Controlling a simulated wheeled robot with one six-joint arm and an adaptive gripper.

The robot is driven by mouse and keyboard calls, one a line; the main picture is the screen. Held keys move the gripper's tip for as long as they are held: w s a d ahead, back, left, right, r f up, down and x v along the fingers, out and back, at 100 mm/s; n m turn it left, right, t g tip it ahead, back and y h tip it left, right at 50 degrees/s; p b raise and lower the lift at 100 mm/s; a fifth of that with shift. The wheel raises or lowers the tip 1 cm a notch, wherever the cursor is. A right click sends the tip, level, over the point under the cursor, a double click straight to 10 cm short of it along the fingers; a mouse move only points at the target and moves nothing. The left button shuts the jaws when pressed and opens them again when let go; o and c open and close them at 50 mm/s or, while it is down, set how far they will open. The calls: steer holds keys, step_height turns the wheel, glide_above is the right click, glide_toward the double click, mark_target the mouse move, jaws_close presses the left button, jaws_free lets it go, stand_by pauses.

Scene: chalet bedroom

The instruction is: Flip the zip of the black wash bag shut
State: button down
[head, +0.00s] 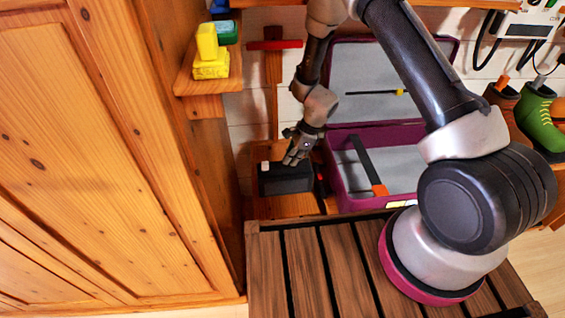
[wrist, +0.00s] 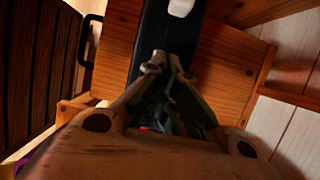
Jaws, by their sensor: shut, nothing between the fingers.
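The black wash bag (head: 287,181) is a dark box-like shape on a wooden surface, left of the open purple case in the head view. A small white tab (head: 265,166) shows at its left end; I cannot tell surely that it is the zip. My gripper (head: 291,163) is shut and empty, pointing down at the bag's top and hiding part of it. In the wrist view the fingertips (wrist: 167,66) lie over the dark bag (wrist: 152,38), with the white tab (wrist: 180,7) beyond them at the top edge. Whether the fingers touch the bag is unclear.
The open purple case (head: 340,187) stands right of the bag, its lid raised. A tall wooden cabinet (head: 95,150) closes off the left. A slatted wooden top (head: 310,270) is in front. A shelf (head: 205,85) with yellow and green blocks is above left. Boots (head: 541,120) stand far right.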

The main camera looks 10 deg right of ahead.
steer(key=v, duration=0.9)
steer(key=shift+a, duration=0.25)
steer(key=shift+w+r, duration=0.1)
